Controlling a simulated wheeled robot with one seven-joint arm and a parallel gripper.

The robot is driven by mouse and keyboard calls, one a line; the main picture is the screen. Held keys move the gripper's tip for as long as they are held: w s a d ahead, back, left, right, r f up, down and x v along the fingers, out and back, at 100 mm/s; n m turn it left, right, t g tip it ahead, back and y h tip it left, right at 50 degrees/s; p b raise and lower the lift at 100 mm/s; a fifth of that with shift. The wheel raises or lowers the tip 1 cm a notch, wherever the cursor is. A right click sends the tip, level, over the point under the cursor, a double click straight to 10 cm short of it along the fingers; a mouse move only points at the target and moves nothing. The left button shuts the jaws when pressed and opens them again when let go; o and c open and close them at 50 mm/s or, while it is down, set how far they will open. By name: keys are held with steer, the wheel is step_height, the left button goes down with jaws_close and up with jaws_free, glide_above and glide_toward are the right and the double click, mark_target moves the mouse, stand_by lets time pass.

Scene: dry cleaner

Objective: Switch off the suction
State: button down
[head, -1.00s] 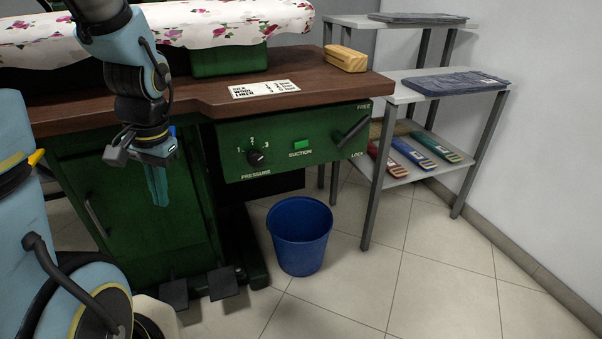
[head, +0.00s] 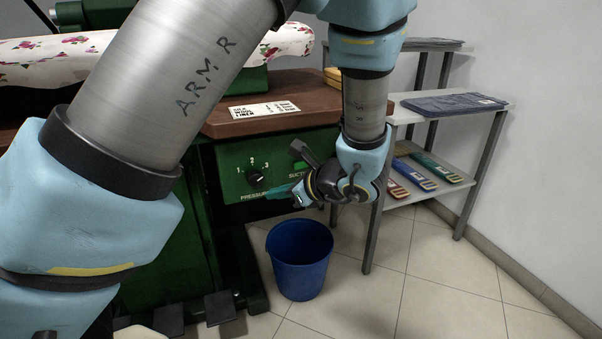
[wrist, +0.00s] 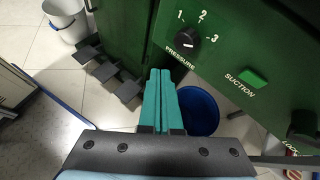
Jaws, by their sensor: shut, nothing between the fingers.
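The suction switch is a bright green rocker. It shows in the wrist view (wrist: 253,78), right of the pressure knob (wrist: 187,38). In the head view the switch (head: 299,166) is partly hidden behind my arm, with its label cut off. The green control panel (head: 228,158) carries both. My gripper (head: 272,192) is shut and empty, its teal fingers pointing left below the panel's knob. In the wrist view my gripper (wrist: 160,72) points upward in the picture, left of the knob and apart from the switch.
A blue bucket (head: 300,262) stands on the floor below my gripper. A grey shelf rack (head: 430,183) with folded cloth (head: 452,104) stands at right. The lock lever (wrist: 303,122) shows at the wrist view's right edge. Pedals (head: 220,308) are low left.

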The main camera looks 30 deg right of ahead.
steer(key=s+d+r+m+t+h, duration=0.1)
steer(key=s+d+m+t+h, duration=0.2)
steer(key=d, duration=0.7)
steer(key=s+m+h, duration=0.1)
steer(key=s+m, duration=0.1)
steer(key=m, duration=0.1)
steer(key=shift+s+d+t, duration=0.25)
steer(key=shift+d+t, duration=0.1)
steer(key=shift+t, duration=0.05)
steer(key=shift+r, duration=0.1)
steer(key=b, duration=0.2)
glide_toward(295, 170)
steer(key=f+x, duration=0.1)
steer(key=x, duration=0.4)
steer(key=shift+w+a+r, duration=0.1)
steer(key=shift+w+r, duration=0.2)
steer(key=shift+w, duration=0.4)
